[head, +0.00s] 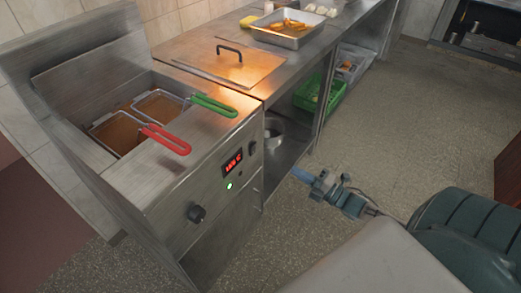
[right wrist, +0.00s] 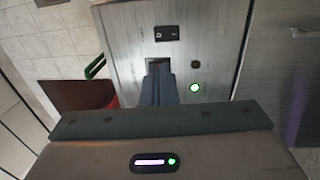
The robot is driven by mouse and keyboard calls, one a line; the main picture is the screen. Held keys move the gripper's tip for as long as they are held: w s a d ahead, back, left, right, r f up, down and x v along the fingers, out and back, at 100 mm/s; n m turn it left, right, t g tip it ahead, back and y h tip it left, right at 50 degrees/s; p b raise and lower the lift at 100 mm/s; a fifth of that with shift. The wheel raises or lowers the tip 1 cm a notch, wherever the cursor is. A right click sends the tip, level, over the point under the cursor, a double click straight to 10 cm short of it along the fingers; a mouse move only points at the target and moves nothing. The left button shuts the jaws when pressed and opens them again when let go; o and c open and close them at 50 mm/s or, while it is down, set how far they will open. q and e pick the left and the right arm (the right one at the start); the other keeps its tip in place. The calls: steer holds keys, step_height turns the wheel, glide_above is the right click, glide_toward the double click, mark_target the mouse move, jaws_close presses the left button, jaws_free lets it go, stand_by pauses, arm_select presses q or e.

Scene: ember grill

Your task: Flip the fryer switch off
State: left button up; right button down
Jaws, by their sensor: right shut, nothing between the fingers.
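The steel fryer (head: 150,185) stands at the left in the head view. Its front panel carries a small black rocker switch (head: 253,147) beside a red lit display (head: 233,163), with a green lit lamp (head: 229,186) below. In the right wrist view the switch (right wrist: 167,33) is at the top, and the green lamp (right wrist: 195,88) is lit. My right gripper (head: 297,172) is shut and empty, in front of the panel and apart from it. Its blue-grey fingers (right wrist: 158,72) partly cover the display in the wrist view. My left gripper is not in view.
A black knob (head: 196,213) sits low on the fryer front. Baskets with a red handle (head: 166,140) and a green handle (head: 214,105) rest on top. A steel counter holds a food tray (head: 289,37); a green crate (head: 320,93) is below. The floor (head: 410,130) is clear.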

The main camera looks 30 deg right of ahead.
steer(key=shift+a, duration=0.1)
glide_toward(254, 146)
steer(key=w, duration=0.1)
steer(key=p+x, duration=0.1)
steer(key=x, duration=0.4)
steer(key=shift+f+p, duration=0.15)
steer(key=shift+p, duration=0.25)
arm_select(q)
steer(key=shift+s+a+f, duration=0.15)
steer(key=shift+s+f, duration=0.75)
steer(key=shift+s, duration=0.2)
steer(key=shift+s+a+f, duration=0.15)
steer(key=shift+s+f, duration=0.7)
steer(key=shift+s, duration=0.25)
arm_select(e)
steer(key=shift+w+a, duration=0.2)
steer(key=shift+w, duration=0.25)
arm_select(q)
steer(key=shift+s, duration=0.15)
arm_select(e)
steer(key=shift+w, duration=0.15)
